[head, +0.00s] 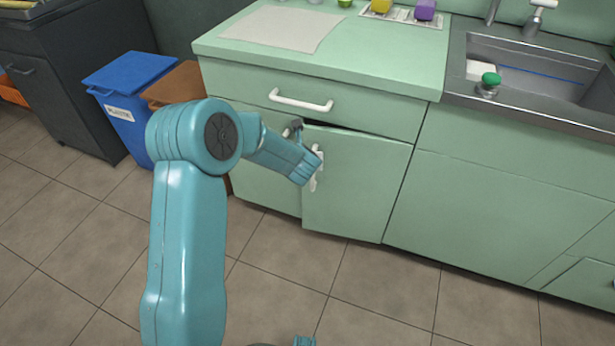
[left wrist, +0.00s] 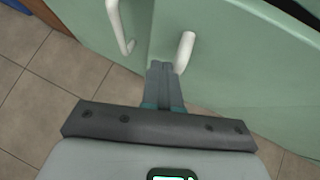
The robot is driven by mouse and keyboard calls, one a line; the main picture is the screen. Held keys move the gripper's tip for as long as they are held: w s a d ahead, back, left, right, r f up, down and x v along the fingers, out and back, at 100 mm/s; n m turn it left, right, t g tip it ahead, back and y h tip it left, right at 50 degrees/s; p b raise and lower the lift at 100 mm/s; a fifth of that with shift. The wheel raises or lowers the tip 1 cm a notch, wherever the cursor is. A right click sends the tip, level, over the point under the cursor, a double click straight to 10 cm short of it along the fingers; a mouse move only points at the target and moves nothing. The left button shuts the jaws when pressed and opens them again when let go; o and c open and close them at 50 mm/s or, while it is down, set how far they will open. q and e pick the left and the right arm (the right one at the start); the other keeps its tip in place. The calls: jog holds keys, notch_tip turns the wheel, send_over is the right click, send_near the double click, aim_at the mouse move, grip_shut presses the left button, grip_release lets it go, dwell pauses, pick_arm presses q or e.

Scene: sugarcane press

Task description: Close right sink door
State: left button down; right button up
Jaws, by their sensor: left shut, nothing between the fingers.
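The right door (head: 357,178) of the green sink cabinet stands slightly ajar, with a dark gap along its top edge. It also shows in the left wrist view (left wrist: 240,75), where the dark gap is at upper right. Its white handle (head: 314,184) is partly hidden behind my left wrist in the head view. In the left wrist view, my left gripper (left wrist: 161,68) is shut and empty, its fingertips just beside the lower end of that handle (left wrist: 186,50). Whether they touch the door or handle, I cannot tell. My right gripper is not in view.
The left door (head: 262,183) is beside it, and its white handle shows in the left wrist view (left wrist: 119,28). A drawer (head: 350,105) is above. A blue bin (head: 125,95) and a brown bin (head: 180,85) stand at left. The tiled floor (head: 380,300) in front is clear.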

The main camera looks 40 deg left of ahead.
pick_arm(q)
jog(key=shift+m+t+h, duration=0.4)
jog(key=shift+m+h, duration=0.1)
jog(key=shift+m, duration=0.3)
jog(key=shift+w+a, duration=0.55)
jog(key=shift+w, duration=0.3)
jog(key=shift+w+a, duration=0.55)
jog(key=shift+w, duration=0.3)
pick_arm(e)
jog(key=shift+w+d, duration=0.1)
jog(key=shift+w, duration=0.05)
pick_arm(q)
jog(key=shift+s+f, duration=0.1)
jog(key=shift+s, duration=0.05)
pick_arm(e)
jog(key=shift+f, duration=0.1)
